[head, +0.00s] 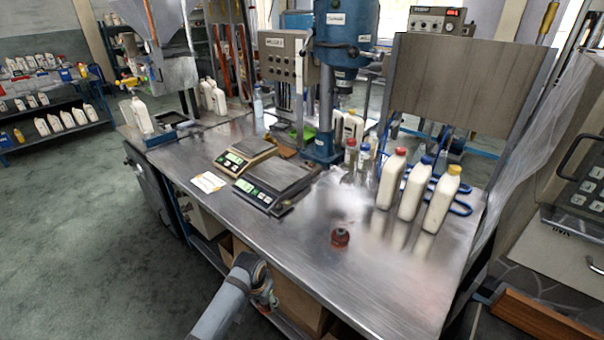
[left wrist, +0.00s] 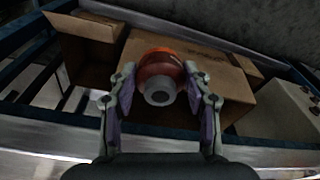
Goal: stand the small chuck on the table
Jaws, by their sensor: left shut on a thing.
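The small chuck (left wrist: 160,76), orange-red with a grey round end, is between the fingers of my left gripper (left wrist: 163,80) in the left wrist view. The gripper is shut on it, and the grey end faces the camera. In the head view my left gripper (head: 266,292) is low, by the front edge of the steel table (head: 385,290); the chuck in it cannot be made out there. Another red, dark-topped chuck (head: 340,237) stands on the table, apart from the gripper. My right gripper is not in view.
Two scales (head: 274,184) stand left of the red chuck, and white bottles (head: 411,189) stand to its right. A blue drill press (head: 327,110) rises at the back. Cardboard boxes (left wrist: 225,75) lie below the table edge. The front table surface is clear.

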